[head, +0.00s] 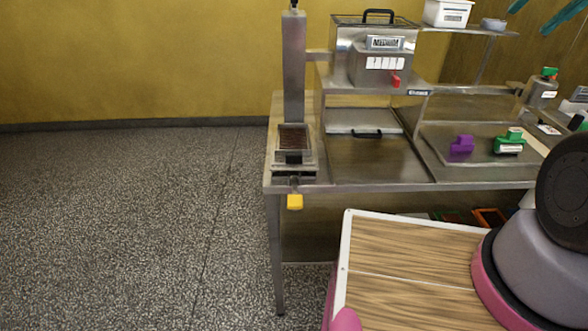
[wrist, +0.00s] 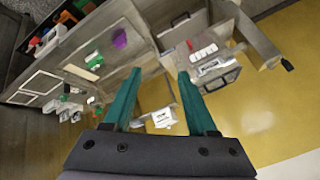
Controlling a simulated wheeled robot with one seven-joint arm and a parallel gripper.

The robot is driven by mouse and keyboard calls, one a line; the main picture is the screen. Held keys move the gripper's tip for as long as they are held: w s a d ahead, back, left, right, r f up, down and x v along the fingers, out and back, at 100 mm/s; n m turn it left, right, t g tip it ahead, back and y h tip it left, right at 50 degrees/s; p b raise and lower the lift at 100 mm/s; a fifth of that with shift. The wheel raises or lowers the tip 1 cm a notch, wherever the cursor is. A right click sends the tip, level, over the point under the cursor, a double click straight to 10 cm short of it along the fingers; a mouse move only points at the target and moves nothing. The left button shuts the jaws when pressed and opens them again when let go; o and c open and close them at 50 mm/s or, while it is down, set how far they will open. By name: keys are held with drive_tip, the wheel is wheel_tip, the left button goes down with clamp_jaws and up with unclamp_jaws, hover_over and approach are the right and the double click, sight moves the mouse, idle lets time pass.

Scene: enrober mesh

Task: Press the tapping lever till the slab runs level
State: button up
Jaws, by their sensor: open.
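A yellow lever end (head: 295,201) sticks out below the front edge of the metal table, under a small steel stand. A dark brown slab (head: 293,137) lies in the stand's tray, at the foot of an upright steel column; its surface is too small to judge whether it is level. My gripper (head: 540,12) shows only as teal fingers at the top right of the head view, high up and far from the lever. In the wrist view my gripper (wrist: 160,75) has its two fingers apart with nothing held between them. I cannot make out the lever in the wrist view.
A steel tank (head: 350,55) with a red tap (head: 396,81) stands right of the column. Purple (head: 461,145) and green (head: 510,139) pieces lie on the right of the table. My wood-topped base is in front. The floor at left is clear.

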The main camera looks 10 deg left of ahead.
drive_tip(key=c, duration=0.5)
drive_tip(key=shift+w+a+f+g, duration=0.15)
drive_tip(key=shift+w+a+g, duration=0.05)
drive_tip(key=shift+a+g, duration=0.1)
clamp_jaws()
drive_tip(key=w+a+f+n+g+h, duration=0.1)
drive_tip(key=w+a+f+n+g, duration=0.2)
drive_tip(key=w+a+f+n, duration=0.4)
drive_tip(key=n+g+h, duration=0.2)
drive_tip(key=n+g, duration=0.2)
drive_tip(key=n, duration=0.8)
approach(293, 199)
drive_tip(key=shift+r, duration=0.25)
drive_tip(key=shift+d+f, duration=0.15)
drive_tip(key=shift+f, duration=1.55)
drive_tip(key=shift+d+f, duration=0.15)
drive_tip(key=shift+f, duration=1.6)
